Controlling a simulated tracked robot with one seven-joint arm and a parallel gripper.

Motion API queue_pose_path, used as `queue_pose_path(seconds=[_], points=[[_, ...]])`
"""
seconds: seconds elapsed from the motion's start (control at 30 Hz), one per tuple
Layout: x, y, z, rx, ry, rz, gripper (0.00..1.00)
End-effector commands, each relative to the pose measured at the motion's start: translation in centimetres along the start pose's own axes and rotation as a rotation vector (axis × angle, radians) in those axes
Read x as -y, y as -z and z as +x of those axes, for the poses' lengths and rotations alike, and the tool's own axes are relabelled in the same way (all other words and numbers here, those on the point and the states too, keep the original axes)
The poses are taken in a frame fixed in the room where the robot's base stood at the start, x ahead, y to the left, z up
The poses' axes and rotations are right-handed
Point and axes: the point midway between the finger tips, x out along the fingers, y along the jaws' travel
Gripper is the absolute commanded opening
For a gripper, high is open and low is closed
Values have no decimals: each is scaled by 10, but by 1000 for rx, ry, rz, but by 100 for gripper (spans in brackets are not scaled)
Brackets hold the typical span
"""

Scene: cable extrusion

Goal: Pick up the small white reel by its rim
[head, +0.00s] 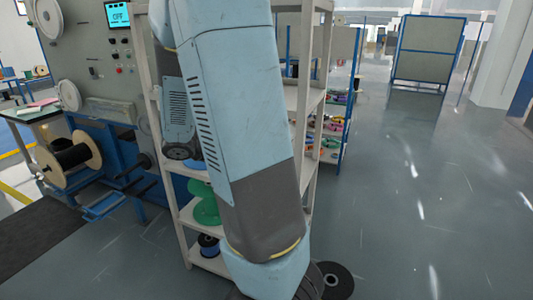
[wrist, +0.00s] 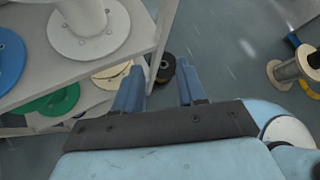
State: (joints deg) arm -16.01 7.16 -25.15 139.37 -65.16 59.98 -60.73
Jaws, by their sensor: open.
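A white reel (wrist: 108,38) stands on a pale shelf board at the upper left of the wrist view. Its wide round flange lies flat on the board, and its upper part is cut off by the frame. My gripper (wrist: 160,67) is open, with two blue fingers apart and nothing between them. It is to the right of and below the white reel in the wrist view, apart from it, past the shelf's edge. In the head view my arm hides my gripper, and I cannot make out the white reel.
The shelf rack (head: 299,100) has upright posts and board edges near my gripper. A blue reel (wrist: 10,60), green reel (wrist: 62,101) and cream reel (wrist: 112,76) are on the shelves. A black reel (head: 338,281) lies on the floor.

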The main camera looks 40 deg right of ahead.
Motion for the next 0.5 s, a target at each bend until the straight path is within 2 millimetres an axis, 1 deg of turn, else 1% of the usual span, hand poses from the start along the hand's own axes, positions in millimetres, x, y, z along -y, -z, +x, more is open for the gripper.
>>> queue_pose_path(seconds=[0.03,0.2,0.4,0.5], points=[[-7,-1,6,48,16,-88,40],[-30,-10,24,208,68,-386,40],[-60,-19,39,392,154,-740,40],[-76,-23,44,482,205,-913,40]])
